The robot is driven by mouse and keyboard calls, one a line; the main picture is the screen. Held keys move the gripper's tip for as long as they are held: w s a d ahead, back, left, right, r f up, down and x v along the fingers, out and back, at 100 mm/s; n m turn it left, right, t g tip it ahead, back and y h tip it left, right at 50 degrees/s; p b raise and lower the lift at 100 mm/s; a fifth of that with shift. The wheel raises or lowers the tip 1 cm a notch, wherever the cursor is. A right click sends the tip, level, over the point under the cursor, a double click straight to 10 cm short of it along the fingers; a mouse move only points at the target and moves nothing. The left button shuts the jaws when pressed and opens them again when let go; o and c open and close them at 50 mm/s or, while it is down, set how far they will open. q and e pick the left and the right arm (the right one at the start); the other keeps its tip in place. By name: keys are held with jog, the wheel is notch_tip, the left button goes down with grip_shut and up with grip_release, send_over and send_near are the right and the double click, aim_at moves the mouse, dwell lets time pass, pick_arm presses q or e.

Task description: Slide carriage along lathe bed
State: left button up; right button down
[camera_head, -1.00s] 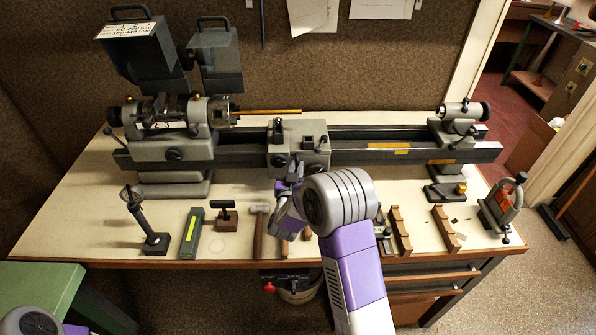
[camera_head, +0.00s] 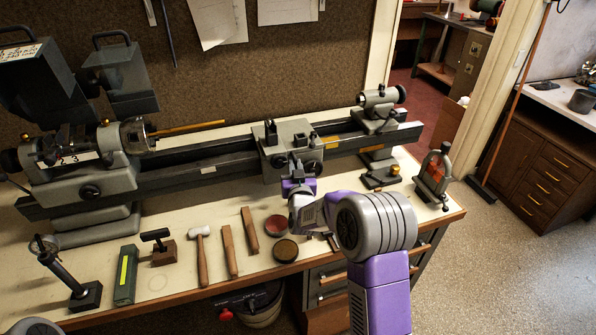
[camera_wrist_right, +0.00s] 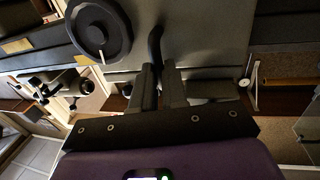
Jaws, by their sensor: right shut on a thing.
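The grey carriage (camera_head: 288,150) sits on the long dark lathe bed (camera_head: 190,172), nearer the tailstock (camera_head: 378,108) than the headstock (camera_head: 85,165). My right gripper (camera_head: 297,182) is at the carriage's front, below its knobs. In the right wrist view, my right gripper (camera_wrist_right: 160,75) has its fingers close around a dark curved handle (camera_wrist_right: 155,42) on the carriage front. A black handwheel (camera_wrist_right: 99,30) is beside it. The fingers partly hide the handle. My left gripper is not in view.
A thin brass rod (camera_head: 188,128) points from the headstock toward the carriage. The bed is clear between carriage and tailstock.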

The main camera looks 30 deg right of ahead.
jog(key=c, duration=1.2)
grip_release()
jog(key=shift+o, duration=0.2)
jog(key=v, duration=0.7)
jog(key=shift+s, duration=0.25)
